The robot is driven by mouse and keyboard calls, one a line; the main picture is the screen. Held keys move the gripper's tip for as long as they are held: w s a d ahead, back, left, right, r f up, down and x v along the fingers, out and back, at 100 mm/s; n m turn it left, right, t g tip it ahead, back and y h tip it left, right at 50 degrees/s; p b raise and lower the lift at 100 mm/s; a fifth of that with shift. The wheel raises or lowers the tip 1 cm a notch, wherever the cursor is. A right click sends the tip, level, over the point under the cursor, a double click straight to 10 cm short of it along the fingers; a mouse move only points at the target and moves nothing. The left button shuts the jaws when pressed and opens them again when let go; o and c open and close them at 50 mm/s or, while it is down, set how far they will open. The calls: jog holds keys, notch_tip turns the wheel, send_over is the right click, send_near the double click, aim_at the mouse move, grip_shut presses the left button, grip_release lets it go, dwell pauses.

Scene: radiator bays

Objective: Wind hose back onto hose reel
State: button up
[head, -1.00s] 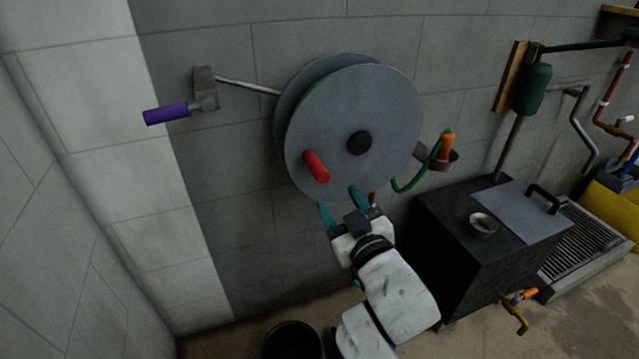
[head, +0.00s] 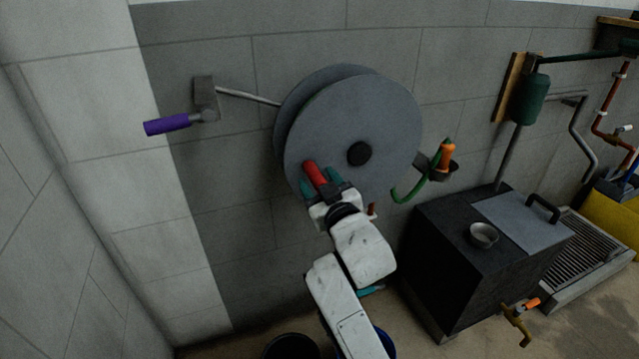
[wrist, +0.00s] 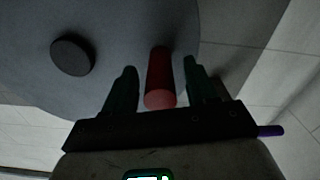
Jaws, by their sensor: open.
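The grey hose reel (head: 375,115) is mounted on the wall, with a black hub (head: 359,153) at its centre. A red crank handle (head: 314,174) sticks out from the lower left of its front disc. My gripper (head: 321,187) is open at the handle. In the wrist view the red handle (wrist: 160,80) stands between my two green fingers (wrist: 158,88), with gaps on both sides. The green hose (head: 408,193) hangs at the reel's right, its orange nozzle (head: 446,156) in a dark wall holder (head: 437,172).
A purple-handled lever (head: 167,124) sticks out from the wall at left. A black box (head: 450,265) with a metal cup (head: 483,235) and a brass tap (head: 517,322) stands at right. A dark bucket (head: 291,347) is on the floor below.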

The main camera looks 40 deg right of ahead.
jog(key=shift+c, duration=0.3)
grip_shut()
dwell(0.3)
